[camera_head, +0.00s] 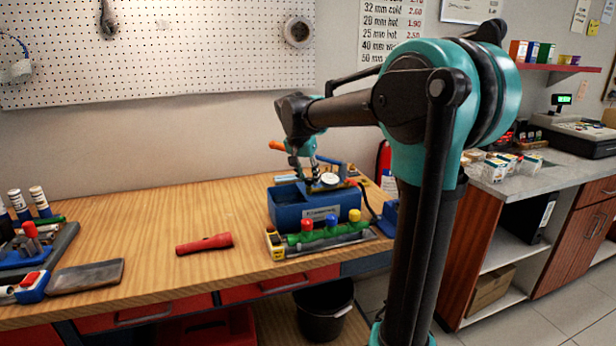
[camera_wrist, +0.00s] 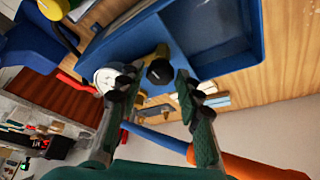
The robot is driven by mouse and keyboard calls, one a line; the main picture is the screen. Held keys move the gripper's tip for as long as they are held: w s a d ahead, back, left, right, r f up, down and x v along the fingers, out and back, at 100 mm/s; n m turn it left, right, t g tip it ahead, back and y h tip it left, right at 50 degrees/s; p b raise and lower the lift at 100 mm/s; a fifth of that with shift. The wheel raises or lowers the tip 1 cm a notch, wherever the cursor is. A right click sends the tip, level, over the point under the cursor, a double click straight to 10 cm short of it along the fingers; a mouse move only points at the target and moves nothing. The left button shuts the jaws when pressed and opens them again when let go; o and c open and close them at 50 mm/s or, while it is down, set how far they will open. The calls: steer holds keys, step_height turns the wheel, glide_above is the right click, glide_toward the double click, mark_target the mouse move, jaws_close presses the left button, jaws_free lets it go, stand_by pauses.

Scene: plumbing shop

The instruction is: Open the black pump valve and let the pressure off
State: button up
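The blue pump box (camera_head: 290,215) stands near the right end of the wooden bench, with a round white gauge (camera_head: 330,179) on it. In the wrist view the black pump valve (camera_wrist: 160,72) is a round knob on a brass fitting, right of the gauge (camera_wrist: 104,80). My gripper (camera_head: 306,172) is over the pump, pointing down. In the wrist view my gripper (camera_wrist: 155,86) is open, with the black knob between its fingertips in the picture; I see no finger touching it. In the head view I cannot make out the knob.
The pump's orange handle end (camera_wrist: 235,164) lies close by my right finger. A red flashlight (camera_head: 205,243) lies left. The bench between is clear.

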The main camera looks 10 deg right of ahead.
jaws_close()
steer(key=shift+n, duration=0.3)
steer(key=n+y, duration=0.1)
steer(key=n, duration=0.1)
steer(key=shift+s+d+n+t, duration=0.1)
steer(key=shift+d+n+t, duration=0.05)
steer(key=shift+n+t, duration=0.2)
steer(key=n+y, duration=0.1)
steer(key=n, duration=0.1)
steer(key=n+y, duration=0.1)
steer(key=n, duration=0.1)
steer(key=shift+d+n, duration=0.2)
steer(key=shift+n, duration=0.05)
steer(key=n, duration=0.2)
steer(key=n+y, duration=0.1)
steer(key=n, duration=0.1)
steer(key=shift+d+y, duration=0.15)
steer(key=shift+y, duration=0.15)
steer(key=shift+n+g+y, duration=0.6)
steer(key=shift+n+g, duration=0.05)
steer(key=shift+n, duration=1.35)
